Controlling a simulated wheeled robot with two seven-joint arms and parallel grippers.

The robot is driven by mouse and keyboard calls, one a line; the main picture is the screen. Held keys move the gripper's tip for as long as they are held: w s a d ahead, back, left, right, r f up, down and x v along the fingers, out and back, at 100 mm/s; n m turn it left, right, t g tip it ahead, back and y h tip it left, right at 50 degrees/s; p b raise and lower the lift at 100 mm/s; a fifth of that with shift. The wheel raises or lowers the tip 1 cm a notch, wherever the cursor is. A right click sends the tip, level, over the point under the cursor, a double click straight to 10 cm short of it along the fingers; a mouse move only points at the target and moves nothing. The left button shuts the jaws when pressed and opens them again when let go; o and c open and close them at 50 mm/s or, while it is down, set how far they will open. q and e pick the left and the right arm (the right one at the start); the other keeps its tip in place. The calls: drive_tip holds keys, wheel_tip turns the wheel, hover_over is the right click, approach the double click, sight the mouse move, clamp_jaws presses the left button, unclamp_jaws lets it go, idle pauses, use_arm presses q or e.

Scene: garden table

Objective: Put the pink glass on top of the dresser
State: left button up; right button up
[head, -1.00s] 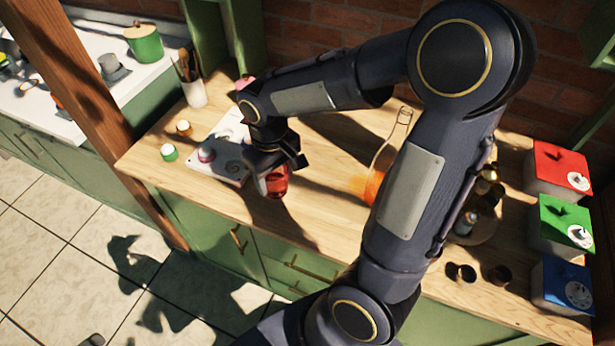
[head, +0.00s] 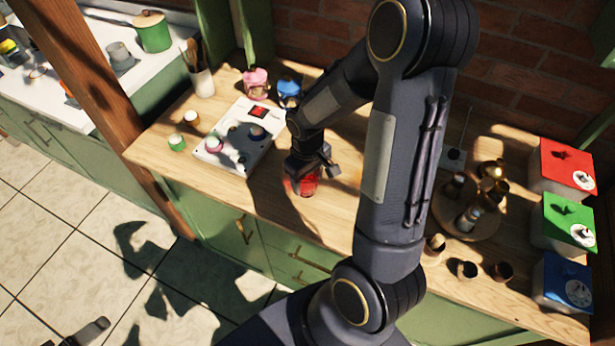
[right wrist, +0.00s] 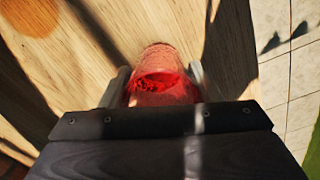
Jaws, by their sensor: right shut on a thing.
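The pink glass, a see-through reddish tumbler (head: 306,187), is between the fingers of my right gripper (head: 311,171), over the front part of the wooden top (head: 215,200) of the green cabinet. In the right wrist view the glass (right wrist: 160,92) sits between the two pale fingertips, with dark red contents or base showing inside. My right gripper is shut on it. Whether the glass touches the wood or hangs just above it, I cannot tell. A dark piece at the lower left edge (head: 88,332) may be part of my left gripper; its fingers are not clear.
A white scale-like board (head: 225,158) with small jars lies left of the glass. Pink (head: 256,84) and blue (head: 289,88) pots stand behind. A round tray (head: 445,215) with shakers and red, green, blue boxes (head: 567,222) are at right. Bare wood surrounds the glass.

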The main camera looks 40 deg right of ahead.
drive_tip(key=o, duration=1.1)
drive_tip(key=shift+f, duration=0.1)
wheel_tip(320, 180, up, 11)
drive_tip(key=s+a+r+m+t+y, duration=0.2)
drive_tip(key=s+a+r+t, duration=0.3)
drive_tip(key=s+a, duration=0.5)
drive_tip(key=shift+s+a+r+m+t+y, duration=0.15)
drive_tip(key=shift+s+r+m+t+y, duration=0.2)
drive_tip(key=shift+s+r+y, duration=1)
drive_tip(key=shift+s+f+h, duration=0.2)
drive_tip(key=shift+s+h, duration=0.1)
drive_tip(key=shift+h, duration=0.15)
